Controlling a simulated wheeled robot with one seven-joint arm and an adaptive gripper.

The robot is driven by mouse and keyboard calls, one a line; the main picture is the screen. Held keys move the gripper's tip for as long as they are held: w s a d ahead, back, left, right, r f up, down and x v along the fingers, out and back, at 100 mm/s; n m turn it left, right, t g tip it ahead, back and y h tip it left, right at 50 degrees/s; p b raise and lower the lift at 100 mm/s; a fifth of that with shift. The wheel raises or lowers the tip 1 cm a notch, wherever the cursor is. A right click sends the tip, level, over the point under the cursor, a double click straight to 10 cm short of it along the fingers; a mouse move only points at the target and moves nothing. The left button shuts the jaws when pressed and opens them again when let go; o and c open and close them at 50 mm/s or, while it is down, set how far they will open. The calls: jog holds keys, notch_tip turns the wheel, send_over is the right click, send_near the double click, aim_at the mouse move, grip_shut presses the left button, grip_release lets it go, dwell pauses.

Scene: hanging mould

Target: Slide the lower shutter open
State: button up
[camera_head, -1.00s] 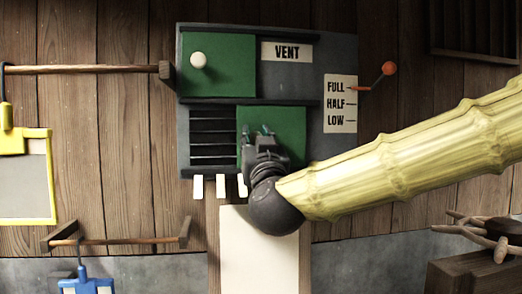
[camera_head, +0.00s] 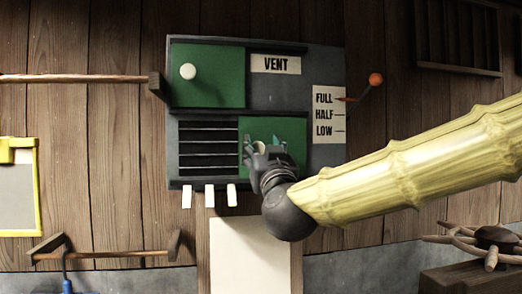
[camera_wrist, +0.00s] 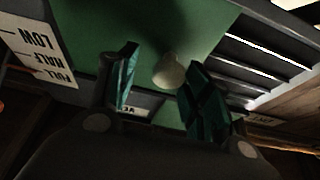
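The lower shutter (camera_head: 290,129) is a green panel in the lower track of the grey vent box, covering the right part; dark slats (camera_head: 208,150) show uncovered to its left. Its pale knob (camera_head: 262,148) also shows in the wrist view (camera_wrist: 168,72). My gripper (camera_head: 263,146) is at the shutter, its teal fingertips on either side of the knob. In the wrist view my gripper (camera_wrist: 160,75) is open, with a gap on the left of the knob; the right finger is close to it, but contact is unclear.
The upper green shutter (camera_head: 215,90) with a white knob (camera_head: 188,71) sits at the left of its track. A lever with an orange ball (camera_head: 375,79) points at FULL on the right. White tabs (camera_head: 209,196) hang below the box.

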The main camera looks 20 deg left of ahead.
jog(key=shift+s+a+f, duration=0.1)
jog(key=shift+a, duration=0.05)
jog(key=v, duration=1.2)
